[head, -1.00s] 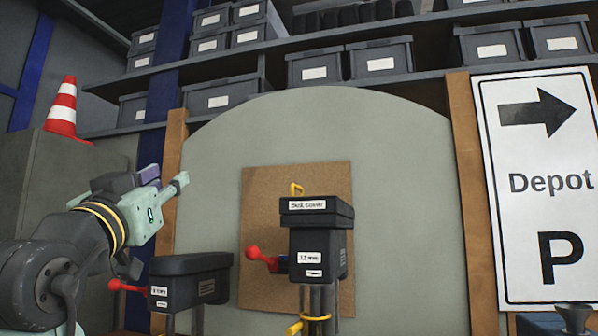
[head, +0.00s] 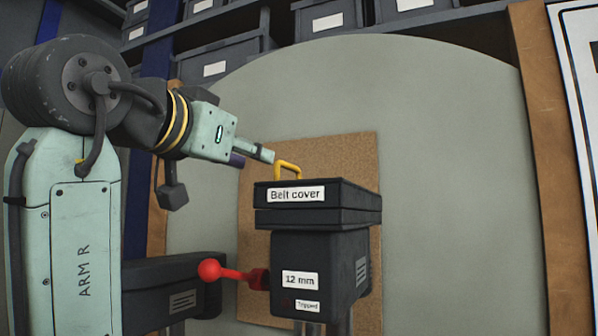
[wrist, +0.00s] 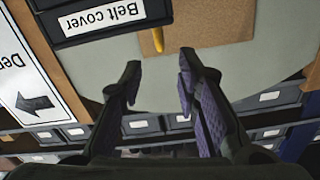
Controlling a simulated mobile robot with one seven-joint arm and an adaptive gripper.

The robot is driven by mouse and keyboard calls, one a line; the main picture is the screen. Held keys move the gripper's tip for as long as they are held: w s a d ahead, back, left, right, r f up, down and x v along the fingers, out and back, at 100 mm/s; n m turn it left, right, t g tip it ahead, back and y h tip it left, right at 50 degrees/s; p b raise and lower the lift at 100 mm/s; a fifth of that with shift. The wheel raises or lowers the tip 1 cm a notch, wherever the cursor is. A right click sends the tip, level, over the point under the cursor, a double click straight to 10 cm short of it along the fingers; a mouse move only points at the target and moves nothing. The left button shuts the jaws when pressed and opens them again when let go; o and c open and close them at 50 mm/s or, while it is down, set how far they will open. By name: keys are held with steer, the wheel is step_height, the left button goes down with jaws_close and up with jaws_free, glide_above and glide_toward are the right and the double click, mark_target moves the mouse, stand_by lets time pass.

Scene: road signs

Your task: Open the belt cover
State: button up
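The belt cover (head: 350,198) is a dark, shut lid with a white "Belt cover" label, on top of a dark box (head: 334,262) marked "12 mm" and "Tripped". A yellow loop handle (head: 287,165) stands up from the lid. A red-knobbed lever (head: 210,270) sticks out to the left of the box. My gripper (head: 264,154) is just left of the handle and slightly above it, apart from it. In the wrist view, which is upside down, my gripper (wrist: 160,62) is open and empty, with the handle (wrist: 157,40) lying beyond the gap between the fingertips. The lid (wrist: 102,18) shows there too.
A second dark box (head: 165,282) stands to the left, partly behind my arm. A brown board (head: 350,155) and a rounded grey-green panel (head: 450,190) are behind. Shelves with grey bins (head: 320,20) are at the back. Space right of the box looks clear.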

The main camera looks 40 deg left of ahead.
mark_target(277, 162)
steer(key=p+x, duration=0.3)
steer(key=x, duration=0.7)
steer(key=shift+w+a+p, duration=0.2)
steer(key=shift+w+p, duration=0.1)
steer(key=shift+w, duration=0.05)
steer(key=shift+r, duration=0.1)
jaws_close()
stand_by(0.4)
